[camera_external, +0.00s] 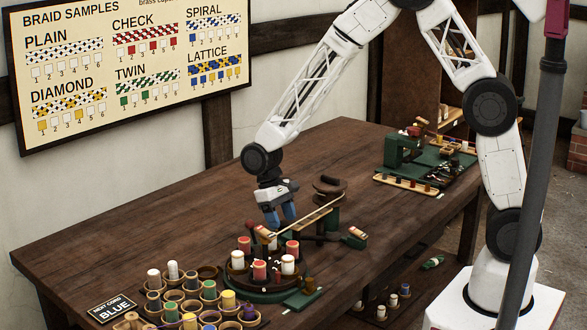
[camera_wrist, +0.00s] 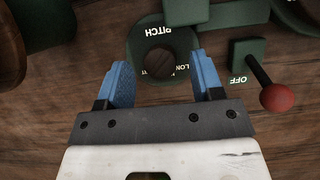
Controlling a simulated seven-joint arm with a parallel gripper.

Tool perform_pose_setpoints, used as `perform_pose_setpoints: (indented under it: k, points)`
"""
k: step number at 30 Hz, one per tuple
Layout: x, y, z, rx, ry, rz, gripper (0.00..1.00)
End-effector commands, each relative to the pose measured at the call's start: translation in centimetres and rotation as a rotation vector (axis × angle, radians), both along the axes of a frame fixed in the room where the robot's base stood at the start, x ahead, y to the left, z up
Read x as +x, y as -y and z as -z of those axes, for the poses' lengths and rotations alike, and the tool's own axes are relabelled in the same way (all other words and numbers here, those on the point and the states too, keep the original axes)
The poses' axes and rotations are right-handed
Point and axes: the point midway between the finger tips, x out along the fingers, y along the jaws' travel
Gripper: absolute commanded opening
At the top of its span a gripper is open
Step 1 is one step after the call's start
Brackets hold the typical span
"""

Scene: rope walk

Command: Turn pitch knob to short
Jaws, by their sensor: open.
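In the wrist view the pitch dial is a dark green round plate (camera_wrist: 139,47) with white lettering: PITCH at one edge, and parts of the LONG and SHORT labels near my fingers. Its middle shows a darker, brownish round area; I cannot tell clearly the knob's shape or where it points. My gripper (camera_wrist: 165,75) is open, with its blue fingers on either side of the plate's near edge and nothing visibly held. In the external view my gripper (camera_external: 281,219) is low over the braiding machine, behind its bobbins; the knob cannot be made out there.
An OFF plate (camera_wrist: 245,58) with a red-ended lever (camera_wrist: 277,97) is close to my right finger. In the external view, red and white bobbins (camera_external: 259,270) stand on the machine. Cord cups (camera_external: 190,305) are at the front left, and a green device (camera_external: 403,150) is at the back.

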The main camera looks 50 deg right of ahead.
Motion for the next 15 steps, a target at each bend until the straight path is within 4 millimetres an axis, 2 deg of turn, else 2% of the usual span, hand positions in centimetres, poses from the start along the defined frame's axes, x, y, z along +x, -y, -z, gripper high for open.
perform_pose_setpoints:
  k: [6,15]
  points:
    - [-0.48,0.01,1.02,0.0,-0.001,0.0,0.61]
    - [-0.5,0.0,1.09,0.0,0.0,0.0,0.59]
